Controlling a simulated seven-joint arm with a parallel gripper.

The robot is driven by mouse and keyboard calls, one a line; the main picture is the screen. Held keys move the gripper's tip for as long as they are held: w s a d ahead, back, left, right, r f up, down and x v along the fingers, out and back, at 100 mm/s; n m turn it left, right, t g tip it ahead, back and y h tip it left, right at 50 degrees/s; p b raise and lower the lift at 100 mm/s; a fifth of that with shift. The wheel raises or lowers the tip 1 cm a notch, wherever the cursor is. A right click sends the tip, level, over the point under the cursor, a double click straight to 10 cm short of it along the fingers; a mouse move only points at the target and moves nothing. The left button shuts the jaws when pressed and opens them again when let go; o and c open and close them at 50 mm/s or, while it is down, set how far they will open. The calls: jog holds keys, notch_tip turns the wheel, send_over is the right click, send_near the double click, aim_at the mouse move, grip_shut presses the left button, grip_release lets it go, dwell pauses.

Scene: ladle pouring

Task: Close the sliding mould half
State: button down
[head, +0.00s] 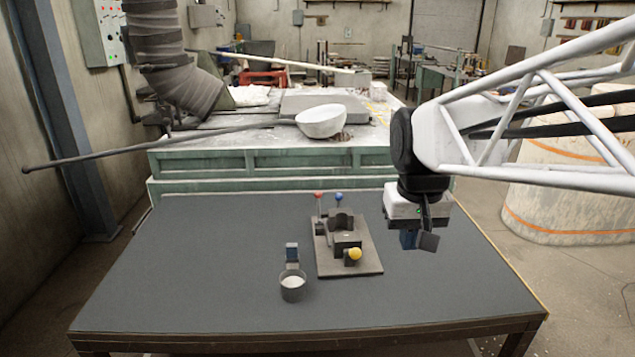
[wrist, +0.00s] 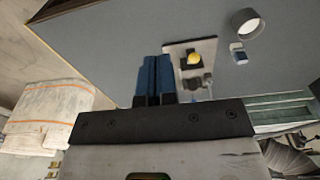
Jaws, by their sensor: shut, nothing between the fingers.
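The mould (head: 346,243) is a set of dark blocks on a grey base plate (head: 362,268) at the middle of the table. A yellow knob (head: 355,254) sits at its front, and a red knob (head: 318,194) and a blue knob (head: 339,197) stand at its back. A second dark block (head: 341,219) is behind the front one; I cannot tell how wide the gap between them is. The yellow knob also shows in the wrist view (wrist: 194,58). My gripper (head: 420,242) is above the table, right of the mould and apart from it. Its blue fingers (wrist: 153,78) are together and empty.
A small dark cup (head: 292,287) with white contents and a blue-topped handle (head: 292,252) stands front left of the mould. The dark table (head: 200,270) is clear to the left and right. A green bench (head: 280,160) with a white bowl (head: 321,121) stands behind.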

jog(key=w+r+g, duration=0.1)
jog(key=w+r, duration=0.2)
jog(key=w, duration=1.1)
jog(key=g, duration=0.5)
send_over(336, 211)
jog(key=w+d, duration=0.4)
jog(key=w, duration=0.8)
notch_tip(336, 211, down, 11)
jog(key=shift+s+r+n, duration=0.1)
jog(key=shift+s+n, duration=0.15)
jog(key=shift+n, duration=0.05)
jog(key=x, duration=0.9)
jog(key=shift+f, duration=0.25)
jog(key=s, duration=0.2)
jog(key=shift+s+f, duration=0.25)
jog(key=shift+s+d, duration=0.1)
jog(key=shift+s, duration=0.7)
jog(key=shift+s, duration=0.1)
